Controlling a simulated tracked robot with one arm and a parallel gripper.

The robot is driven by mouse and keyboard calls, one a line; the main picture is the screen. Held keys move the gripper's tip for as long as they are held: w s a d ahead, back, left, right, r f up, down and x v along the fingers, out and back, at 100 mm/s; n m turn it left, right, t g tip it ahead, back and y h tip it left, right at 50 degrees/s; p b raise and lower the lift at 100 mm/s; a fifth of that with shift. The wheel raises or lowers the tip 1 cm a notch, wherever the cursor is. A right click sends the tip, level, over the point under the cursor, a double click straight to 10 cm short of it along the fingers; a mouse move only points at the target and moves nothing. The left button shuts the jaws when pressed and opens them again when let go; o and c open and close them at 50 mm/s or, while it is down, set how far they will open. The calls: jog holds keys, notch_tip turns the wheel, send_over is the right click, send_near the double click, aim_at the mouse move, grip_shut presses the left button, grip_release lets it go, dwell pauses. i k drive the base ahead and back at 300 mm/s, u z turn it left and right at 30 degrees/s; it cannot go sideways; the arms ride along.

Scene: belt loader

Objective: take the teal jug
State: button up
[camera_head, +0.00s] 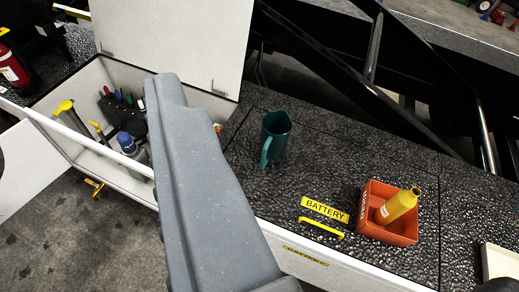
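The teal jug (277,136) stands upright on the dark, rough-textured deck, right of the picture's middle. Its open mouth faces up and its handle is on the near left side. Nothing is touching it that I can see. A long grey arm link, mine, crosses the picture from the bottom to the upper middle, left of the jug. My gripper's fingers do not show.
An orange bin (371,232) holds a yellow bottle (398,206). A yellow handle (321,228) lies near the BATTERY label (325,209). An open white toolbox (110,178) is left, with a fire extinguisher (12,66) beyond. Black frame bars (374,48) stand behind the deck.

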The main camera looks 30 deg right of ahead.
aim_at(277, 128)
jog(key=u, duration=1.35)
jog(key=k, duration=1.2)
jog(key=z, duration=1.15)
jog(key=i, duration=1.65)
jog(key=u, duration=0.05)
